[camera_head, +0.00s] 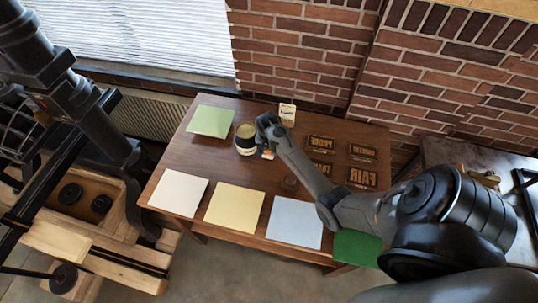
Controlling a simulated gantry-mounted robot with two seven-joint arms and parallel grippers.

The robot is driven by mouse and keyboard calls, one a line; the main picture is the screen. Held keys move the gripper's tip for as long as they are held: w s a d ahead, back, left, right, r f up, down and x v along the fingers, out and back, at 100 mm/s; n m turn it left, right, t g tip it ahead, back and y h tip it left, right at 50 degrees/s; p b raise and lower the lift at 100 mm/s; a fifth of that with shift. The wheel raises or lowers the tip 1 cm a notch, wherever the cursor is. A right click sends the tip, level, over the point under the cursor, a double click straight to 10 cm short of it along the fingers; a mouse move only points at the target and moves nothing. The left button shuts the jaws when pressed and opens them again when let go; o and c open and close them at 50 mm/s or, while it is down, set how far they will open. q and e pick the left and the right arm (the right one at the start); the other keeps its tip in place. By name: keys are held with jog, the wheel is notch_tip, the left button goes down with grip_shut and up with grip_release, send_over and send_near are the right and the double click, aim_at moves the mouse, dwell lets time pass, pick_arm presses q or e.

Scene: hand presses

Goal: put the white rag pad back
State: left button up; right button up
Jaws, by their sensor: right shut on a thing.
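My right gripper (266,144) is over the back middle of the brown table (178,160), close beside the dark can with a pale top (246,141). It is shut on a small whitish thing, which looks like the white rag pad (268,154). Only a sliver of it shows below the fingers, and the gripper hides the rest. I cannot tell whether the pad touches the table. My left gripper is not in view.
White (178,193), yellow (234,207) and blue (295,222) sheets line the front edge; a green sheet (210,121) lies at back left. Several lettered blocks (361,177) sit to the right. A small labelled container (287,112) stands behind. A dark press (95,125) is at left.

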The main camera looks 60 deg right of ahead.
aim_at(269, 155)
jog(key=shift+f, duration=1.95)
jog(key=shift+f, duration=0.1)
jog(key=o, duration=1.4)
